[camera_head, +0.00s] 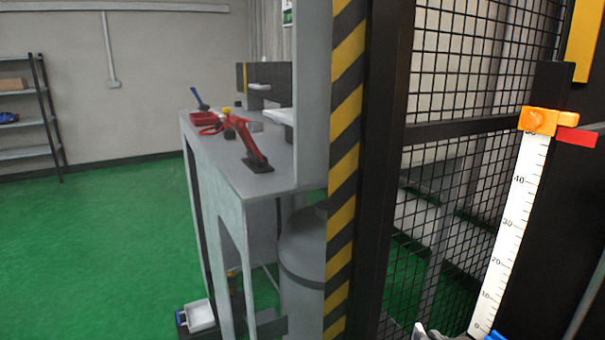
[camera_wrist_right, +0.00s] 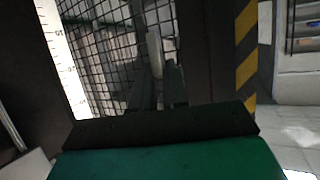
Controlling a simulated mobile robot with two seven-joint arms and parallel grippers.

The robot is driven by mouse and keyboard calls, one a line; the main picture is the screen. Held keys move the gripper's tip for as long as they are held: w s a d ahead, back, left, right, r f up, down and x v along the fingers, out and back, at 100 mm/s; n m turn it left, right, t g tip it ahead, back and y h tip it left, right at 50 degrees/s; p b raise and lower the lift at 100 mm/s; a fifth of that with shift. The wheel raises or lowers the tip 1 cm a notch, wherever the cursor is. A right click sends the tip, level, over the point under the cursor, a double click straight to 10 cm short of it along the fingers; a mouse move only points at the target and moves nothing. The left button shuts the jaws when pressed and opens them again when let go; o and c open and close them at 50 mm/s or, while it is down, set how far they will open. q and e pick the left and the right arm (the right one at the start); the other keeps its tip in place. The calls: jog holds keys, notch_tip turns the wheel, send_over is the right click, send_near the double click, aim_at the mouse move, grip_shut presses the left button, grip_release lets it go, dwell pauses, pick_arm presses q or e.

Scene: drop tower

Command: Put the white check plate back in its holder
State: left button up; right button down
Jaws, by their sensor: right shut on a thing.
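My right gripper (camera_wrist_right: 160,72) shows in the right wrist view with its two dark fingers close together, shut on a thin, pale piece seen nearly edge-on. This piece looks like the white check plate (camera_wrist_right: 155,50); it stands up from between the fingertips in front of the wire mesh. In the head view, only small pale and blue bits show at the bottom edge below the scale, and I cannot tell what they belong to. I cannot make out the plate's holder for sure in either view. My left gripper is not in view.
A black-and-yellow striped post (camera_head: 345,150) and a mesh guard (camera_head: 455,130) stand close ahead. A white scale (camera_head: 512,235) with an orange slider (camera_head: 538,121) is at right. A grey bench (camera_head: 240,170) holds a red tool (camera_head: 245,140). Green floor at left is clear.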

pick_arm(q)
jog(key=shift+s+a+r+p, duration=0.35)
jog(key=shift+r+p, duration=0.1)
jog(key=shift+p, duration=0.1)
pick_arm(e)
jog(key=shift+s+r+m+h, duration=0.2)
jog(key=shift+r+h, duration=0.05)
jog(key=shift+r, duration=0.35)
jog(key=shift+s+r+m+h, duration=0.15)
jog(key=shift+r+m+h, duration=0.1)
jog(key=shift+r, duration=0.35)
jog(key=shift+f, duration=0.1)
